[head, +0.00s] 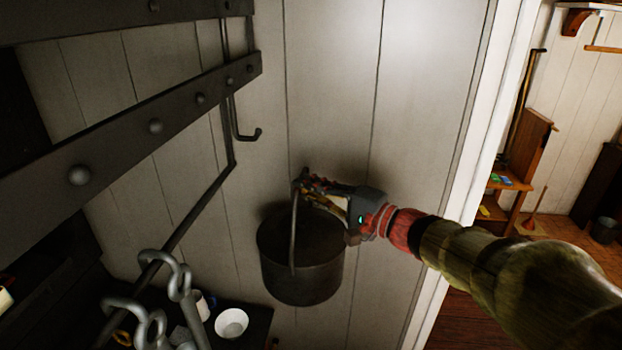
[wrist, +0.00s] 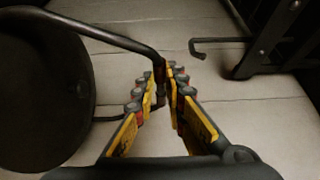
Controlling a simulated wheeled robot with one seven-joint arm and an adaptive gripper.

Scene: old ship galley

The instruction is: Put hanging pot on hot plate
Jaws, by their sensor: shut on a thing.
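A dark metal pot (head: 302,272) with a tall bail handle hangs in the middle of the head view, in front of the white plank wall. My gripper (head: 302,185) is shut on the top of the handle, and the pot hangs below it, clear of the hook. In the wrist view the handle runs between my gripper's fingertips (wrist: 165,80), and the pot (wrist: 40,95) fills the left side. An empty dark hook (head: 248,134) hangs from the rack to the upper left of the pot. I cannot make out a hot plate in either view.
A dark riveted metal rack (head: 140,118) and a rail with grey hooks (head: 170,270) take up the left. A white bowl (head: 231,322) and cups stand on a dark surface below. A doorway to a room with wooden shelves (head: 505,183) opens on the right.

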